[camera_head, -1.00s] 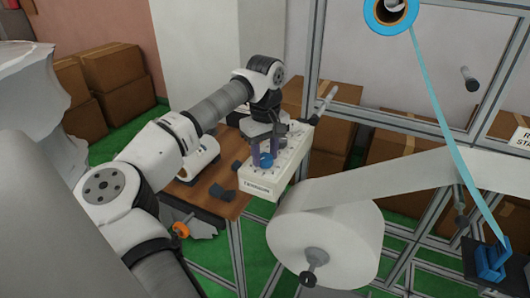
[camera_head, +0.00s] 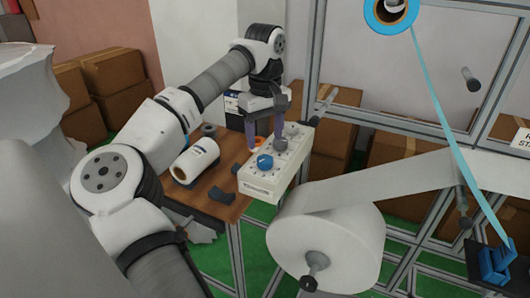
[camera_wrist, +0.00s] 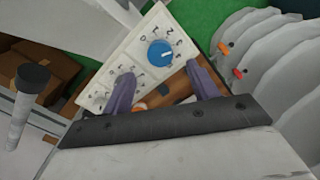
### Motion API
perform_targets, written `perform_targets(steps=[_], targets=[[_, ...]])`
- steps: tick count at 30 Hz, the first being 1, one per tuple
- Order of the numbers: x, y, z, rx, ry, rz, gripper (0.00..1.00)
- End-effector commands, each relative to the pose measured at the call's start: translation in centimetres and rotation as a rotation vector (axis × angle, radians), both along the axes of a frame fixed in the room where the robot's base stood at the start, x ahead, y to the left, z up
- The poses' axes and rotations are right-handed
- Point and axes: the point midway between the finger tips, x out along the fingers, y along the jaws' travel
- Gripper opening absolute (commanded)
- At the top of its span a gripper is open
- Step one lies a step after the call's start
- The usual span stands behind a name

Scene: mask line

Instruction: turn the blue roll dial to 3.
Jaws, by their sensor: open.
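The blue dial (camera_head: 265,162) sits on the top face of a white control box (camera_head: 262,182) on the wooden table. It also shows in the wrist view (camera_wrist: 160,53), with digits around it and a white mark pointing right and slightly up. The digits are too small to tell surely which one the mark meets. My gripper (camera_head: 265,142) is open, behind the blue dial and apart from it. In the wrist view my gripper (camera_wrist: 163,92) has its two purple fingers apart, with the blue dial beyond their tips.
An orange dial (camera_head: 253,149) and a grey dial (camera_head: 280,145) are near my fingers. A white roll (camera_head: 197,158) lies on the table (camera_head: 217,207) to the left. A large paper roll (camera_head: 335,240) and metal frame stand to the right.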

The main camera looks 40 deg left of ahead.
Motion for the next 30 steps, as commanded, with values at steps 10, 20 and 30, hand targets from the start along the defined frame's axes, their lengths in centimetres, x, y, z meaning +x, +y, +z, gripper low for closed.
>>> perform_targets(steps=[10,20,30], targets=[[0.1,0.0,6.5,0.001,-0.001,0.000,0.59],[0.0,0.0,7.7,0.000,-0.001,-0.001,0.59],[0.0,0.0,7.6,0.000,0.000,-0.001,0.59]])
